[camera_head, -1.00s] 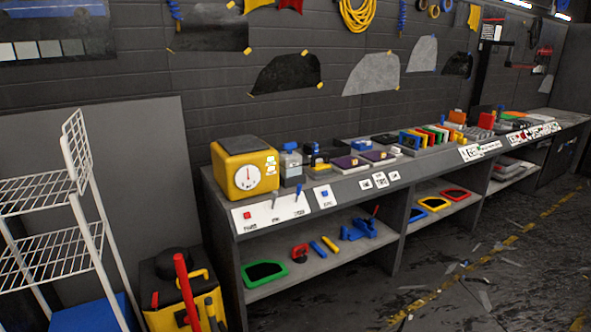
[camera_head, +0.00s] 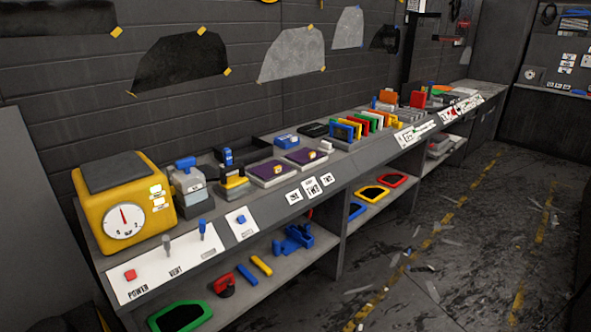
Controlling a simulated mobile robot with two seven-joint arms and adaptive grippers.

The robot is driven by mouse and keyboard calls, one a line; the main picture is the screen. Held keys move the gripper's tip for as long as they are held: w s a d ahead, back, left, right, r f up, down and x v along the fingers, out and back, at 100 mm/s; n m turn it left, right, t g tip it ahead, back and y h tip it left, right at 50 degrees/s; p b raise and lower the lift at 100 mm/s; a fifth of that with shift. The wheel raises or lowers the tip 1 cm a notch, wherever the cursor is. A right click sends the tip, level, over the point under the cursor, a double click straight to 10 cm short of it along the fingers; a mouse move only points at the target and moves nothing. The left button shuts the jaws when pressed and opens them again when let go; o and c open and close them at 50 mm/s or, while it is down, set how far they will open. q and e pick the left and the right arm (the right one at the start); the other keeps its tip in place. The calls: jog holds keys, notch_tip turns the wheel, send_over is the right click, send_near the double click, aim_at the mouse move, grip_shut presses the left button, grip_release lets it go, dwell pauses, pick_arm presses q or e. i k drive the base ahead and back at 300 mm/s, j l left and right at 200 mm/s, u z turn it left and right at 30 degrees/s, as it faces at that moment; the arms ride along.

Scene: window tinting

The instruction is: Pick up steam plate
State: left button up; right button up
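Neither of my grippers is in view. Nothing is clearly readable as the steam plate. Two flat grey plates with purple tops and small yellow pieces, a nearer one (camera_head: 262,173) and a farther one (camera_head: 299,159), lie side by side on the bench top (camera_head: 345,166). To their left stands a yellow box with a round dial and a dark flat top (camera_head: 124,200). Between them are a grey and clear container with a blue cap (camera_head: 188,182) and a small yellow and black block with a blue top (camera_head: 234,181).
A lower shelf (camera_head: 283,268) holds green, red, yellow and blue framed pieces and a blue tool (camera_head: 293,240). A row of coloured panels (camera_head: 358,127) stands farther along the bench. The floor (camera_head: 450,225) at right is open, with scattered scraps.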

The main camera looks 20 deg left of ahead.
aim_at(236, 183)
jog(key=i+l+u, duration=0.3)
jog(key=i, duration=0.3)
jog(key=i+l+u, duration=0.35)
jog(key=i, duration=0.25)
jog(key=i+l+u, duration=0.15)
jog(key=u, duration=0.25)
jog(key=i+l+u, duration=0.25)
jog(key=u, duration=0.2)
jog(key=i+l+u, duration=0.1)
jog(key=l+u, duration=0.15)
jog(key=u, duration=0.15)
